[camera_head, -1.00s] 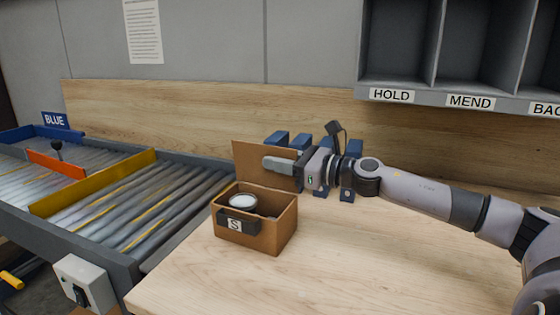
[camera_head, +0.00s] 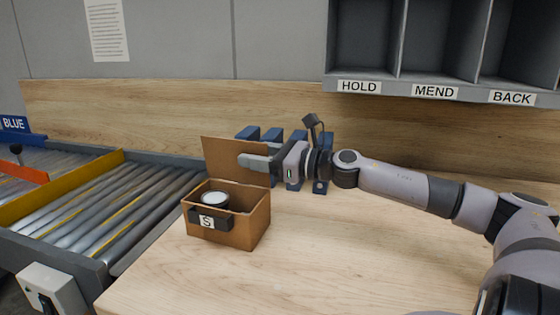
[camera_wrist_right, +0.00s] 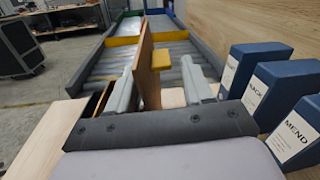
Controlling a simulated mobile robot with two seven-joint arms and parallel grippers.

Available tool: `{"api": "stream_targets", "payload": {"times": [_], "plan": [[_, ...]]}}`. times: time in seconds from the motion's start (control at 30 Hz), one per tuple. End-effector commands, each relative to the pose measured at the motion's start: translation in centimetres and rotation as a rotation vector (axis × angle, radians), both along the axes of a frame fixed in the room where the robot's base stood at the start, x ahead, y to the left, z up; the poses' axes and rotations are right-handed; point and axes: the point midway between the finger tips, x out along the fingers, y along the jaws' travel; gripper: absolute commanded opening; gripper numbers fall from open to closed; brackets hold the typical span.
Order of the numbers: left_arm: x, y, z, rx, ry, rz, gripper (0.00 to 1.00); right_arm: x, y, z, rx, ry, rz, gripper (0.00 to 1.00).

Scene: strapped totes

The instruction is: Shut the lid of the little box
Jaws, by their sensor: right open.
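The little brown box (camera_head: 247,225) stands on the bench with an S label on its front. Its lid (camera_head: 222,155) stands up, open, at the back edge. A white-topped round tin (camera_head: 214,198) sits inside. My right gripper (camera_head: 257,160) is open at the lid's right part, one finger in front of the panel. In the right wrist view the lid (camera_wrist_right: 145,60) stands edge-on between the two spread fingers (camera_wrist_right: 160,88); I cannot tell whether either touches it. Part of the box (camera_wrist_right: 92,105) shows at the left there. My left gripper is out of view.
Several blue holders (camera_head: 272,136) stand behind the gripper; the wrist view shows their labels, one reading MEND (camera_wrist_right: 294,137). A roller conveyor (camera_head: 95,215) with a yellow bar (camera_head: 70,185) lies left of the bench. Grey cubbies (camera_head: 430,60) hang above. The bench right of the box is clear.

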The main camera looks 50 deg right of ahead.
Motion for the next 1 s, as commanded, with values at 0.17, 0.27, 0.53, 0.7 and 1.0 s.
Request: {"api": "stream_targets", "payload": {"times": [0.17,0.27,0.53,0.7,1.0], "plan": [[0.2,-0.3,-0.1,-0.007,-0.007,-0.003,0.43,-0.6,-0.1,-0.2,-0.003,0.003,0.003,0.51],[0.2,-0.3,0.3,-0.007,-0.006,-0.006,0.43,-1.0,-0.2,0.1,-0.002,0.002,0.006,0.51],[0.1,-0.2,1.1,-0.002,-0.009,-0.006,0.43,-2.7,-0.8,0.1,-0.001,0.002,0.005,0.51],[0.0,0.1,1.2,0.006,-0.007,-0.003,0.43,-3.9,-1.3,0.2,-0.001,0.001,0.004,0.51],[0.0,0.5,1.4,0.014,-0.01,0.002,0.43,-5.2,-1.9,0.1,-0.003,0.0,0.003,0.51]]}}
